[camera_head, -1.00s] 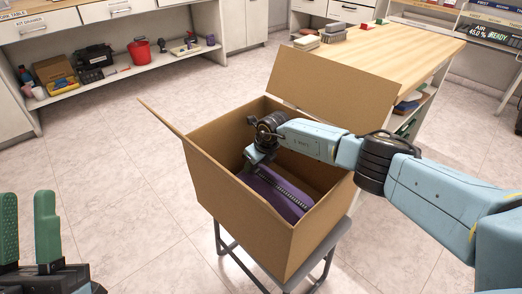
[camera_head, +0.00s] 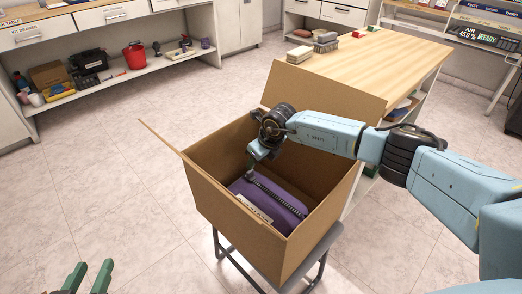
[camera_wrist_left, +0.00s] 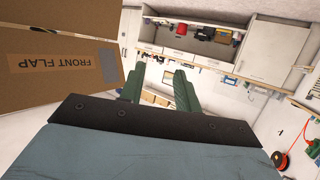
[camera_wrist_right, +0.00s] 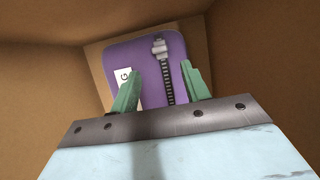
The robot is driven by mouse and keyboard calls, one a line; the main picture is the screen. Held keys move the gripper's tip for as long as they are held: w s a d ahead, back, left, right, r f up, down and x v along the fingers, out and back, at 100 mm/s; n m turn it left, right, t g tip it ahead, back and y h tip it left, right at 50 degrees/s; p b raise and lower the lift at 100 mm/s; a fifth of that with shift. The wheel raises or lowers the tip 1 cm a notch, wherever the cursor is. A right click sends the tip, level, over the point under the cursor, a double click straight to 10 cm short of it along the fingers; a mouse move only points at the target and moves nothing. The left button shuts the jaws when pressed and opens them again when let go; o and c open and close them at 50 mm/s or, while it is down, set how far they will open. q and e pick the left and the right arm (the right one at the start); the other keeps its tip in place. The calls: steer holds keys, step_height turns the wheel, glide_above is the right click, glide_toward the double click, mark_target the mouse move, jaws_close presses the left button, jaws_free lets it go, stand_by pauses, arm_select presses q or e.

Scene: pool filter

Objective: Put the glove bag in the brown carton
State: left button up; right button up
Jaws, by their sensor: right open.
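The purple glove bag (camera_head: 277,202) lies inside the open brown carton (camera_head: 232,217). It has a dark zip and a white label. The right wrist view shows the bag (camera_wrist_right: 147,62) against the bottom of the carton, with its zip pull near the top. My right gripper (camera_wrist_right: 160,80) is open inside the carton, above the bag, with its green fingers apart and nothing held between them. My left gripper (camera_head: 90,277) is open and empty, outside the carton at the lower left. In the left wrist view the carton's front flap (camera_wrist_left: 60,65) is beside it.
The carton stands on a grey stool (camera_head: 318,262) with its flaps out. A wooden-topped bench (camera_head: 385,60) is just behind it on the right. Shelves with a red bucket (camera_head: 134,56) line the back left. The floor to the left is clear.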

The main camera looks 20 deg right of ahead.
arm_select(q)
steer(key=shift+s+a+f+g+y+p, duration=0.25)
steer(key=shift+s+f+g, duration=0.25)
steer(key=shift+f, duration=0.25)
steer(key=shift+s+a+f+g+y+p, duration=0.15)
steer(key=shift+s+a+f+g, duration=0.25)
steer(key=shift+f+g, duration=0.3)
steer(key=shift+s+a+f+g+y+p, duration=0.1)
steer(key=shift+s+a+f+g+y, duration=0.15)
steer(key=shift+s+f+g, duration=0.4)
arm_select(e)
steer(key=shift+v, duration=1.35)
arm_select(q)
steer(key=shift+w+f, duration=0.2)
steer(key=shift+f, duration=0.05)
arm_select(e)
steer(key=shift+r, duration=0.15)
